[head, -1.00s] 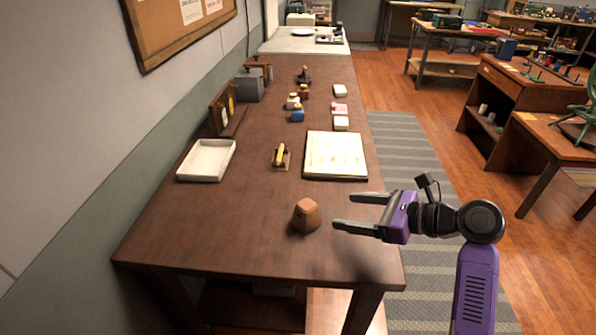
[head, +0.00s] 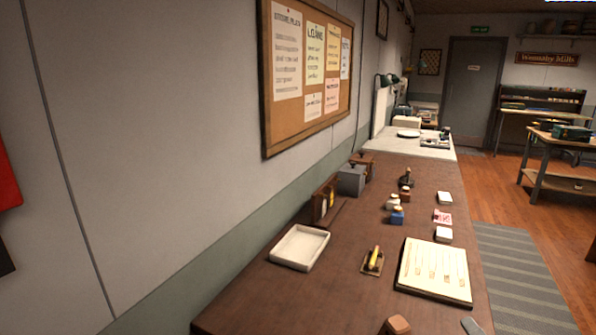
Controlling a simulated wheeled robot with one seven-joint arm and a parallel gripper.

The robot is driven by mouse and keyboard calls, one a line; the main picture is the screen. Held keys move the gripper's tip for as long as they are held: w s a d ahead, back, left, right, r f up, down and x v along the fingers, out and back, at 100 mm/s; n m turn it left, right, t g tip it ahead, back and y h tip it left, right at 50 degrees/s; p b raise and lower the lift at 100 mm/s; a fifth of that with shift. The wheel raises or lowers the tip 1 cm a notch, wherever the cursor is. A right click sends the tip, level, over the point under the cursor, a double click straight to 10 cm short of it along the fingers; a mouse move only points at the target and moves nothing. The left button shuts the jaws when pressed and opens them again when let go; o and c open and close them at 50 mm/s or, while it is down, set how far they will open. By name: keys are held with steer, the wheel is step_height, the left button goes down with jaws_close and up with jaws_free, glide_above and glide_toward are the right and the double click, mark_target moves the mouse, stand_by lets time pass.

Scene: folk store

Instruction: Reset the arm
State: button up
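Only a small grey tip of my gripper (head: 471,326) shows at the bottom edge of the head view, over the near end of the long brown table (head: 285,305). The rest of my gripper and arm is out of the frame, so its opening is hidden. A brown faceted block (head: 398,325) is cut off by the bottom edge, left of the tip and apart from it.
On the table are a white tray (head: 300,247), a yellow-handled tool (head: 373,259), a paper-covered board (head: 434,271) and small blue (head: 397,216) and white (head: 444,234) items. A wall with a cork board (head: 307,70) stands left. Floor (head: 505,192) is open right.

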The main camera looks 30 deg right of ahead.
steer(key=s+a+f+n+y, duration=0.1)
steer(key=s+a+n+y, duration=0.1)
steer(key=s+a+n, duration=0.4)
steer(key=s+a+f+n+y, duration=0.1)
steer(key=s+a+n+y, duration=0.2)
steer(key=a, duration=0.9)
steer(key=s+a+f+n+y, duration=0.1)
steer(key=s+a+n+y, duration=0.2)
steer(key=s+a+n, duration=0.5)
steer(key=shift+s+a+n, duration=0.3)
steer(key=shift+a+n, duration=0.65)
steer(key=shift+n, duration=0.05)
